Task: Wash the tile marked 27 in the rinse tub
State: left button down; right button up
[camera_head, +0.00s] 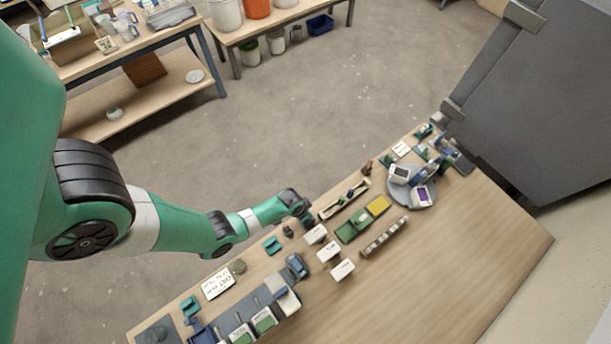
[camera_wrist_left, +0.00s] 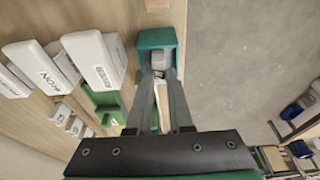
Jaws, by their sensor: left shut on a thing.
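My left gripper (camera_head: 306,216) reaches over the far edge of the workbench (camera_head: 450,270), beside a row of white blocks (camera_head: 329,252). In the left wrist view its fingers (camera_wrist_left: 161,78) are closed on a small grey piece (camera_wrist_left: 158,60) at a teal holder or box (camera_wrist_left: 156,38). I cannot tell whether the piece is separate from the teal part. No number 27 is legible on anything, so I cannot pick out that tile. I cannot identify the rinse tub for certain. My right gripper is in neither view.
The white blocks (camera_wrist_left: 93,58) with dark lettering stand close beside the gripper. A green and yellow tray (camera_head: 362,219) and a round grey stand (camera_head: 411,190) lie to the right. A white card (camera_head: 218,283) lies left. The bench's near right part is clear.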

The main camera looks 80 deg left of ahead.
pick_arm(q)
jog(key=shift+f+b, duration=0.4)
jog(key=shift+b, duration=0.05)
jog(key=shift+r+p, duration=0.45)
jog(key=shift+p, duration=0.1)
dwell(3.7)
jog(key=shift+f, duration=0.15)
jog(key=shift+f+b, duration=0.25)
jog(key=shift+b, duration=0.1)
jog(key=shift+r, duration=0.1)
jog(key=shift+r+p, duration=0.35)
jog(key=shift+p, duration=0.1)
jog(key=shift+f, duration=0.2)
